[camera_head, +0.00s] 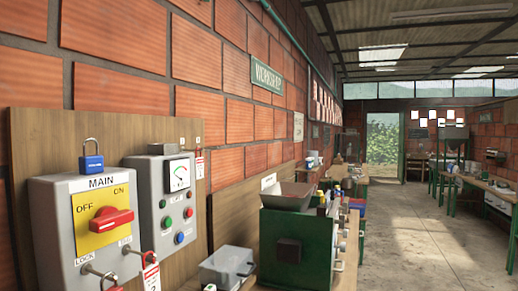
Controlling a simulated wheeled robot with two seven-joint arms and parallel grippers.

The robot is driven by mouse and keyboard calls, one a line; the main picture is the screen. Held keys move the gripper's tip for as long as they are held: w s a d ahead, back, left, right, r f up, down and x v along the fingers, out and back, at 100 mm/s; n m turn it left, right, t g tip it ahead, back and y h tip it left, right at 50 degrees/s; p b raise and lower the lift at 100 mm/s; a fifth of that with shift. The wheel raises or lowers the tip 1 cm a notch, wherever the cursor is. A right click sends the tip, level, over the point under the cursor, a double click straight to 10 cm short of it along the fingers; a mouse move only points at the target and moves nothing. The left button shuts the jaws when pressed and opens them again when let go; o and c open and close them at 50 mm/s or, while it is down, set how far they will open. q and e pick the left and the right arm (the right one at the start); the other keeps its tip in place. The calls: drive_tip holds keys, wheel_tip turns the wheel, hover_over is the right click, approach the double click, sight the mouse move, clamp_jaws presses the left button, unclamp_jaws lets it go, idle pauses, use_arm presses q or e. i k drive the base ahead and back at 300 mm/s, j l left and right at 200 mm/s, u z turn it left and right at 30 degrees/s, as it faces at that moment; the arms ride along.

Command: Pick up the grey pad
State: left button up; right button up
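I cannot make out a grey pad in the head view. Neither of my grippers is in view. Close on the left is a grey MAIN switch box (60,220) with a red handle (111,219) on a yellow plate. A blue padlock (91,160) stands on its top. A second grey control box (163,210) with a meter and coloured buttons is beside it. A red padlock and tag (150,270) hang at its lower side.
A green machine (297,247) with a grey hopper (287,196) stands at the centre. Benches line both walls. The concrete floor (415,225) between them is open toward a doorway (382,140).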

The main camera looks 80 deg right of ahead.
sight(160, 149)
drive_tip(key=z, duration=1.8)
drive_tip(key=i+l+u, duration=0.25)
drive_tip(key=l, duration=0.3)
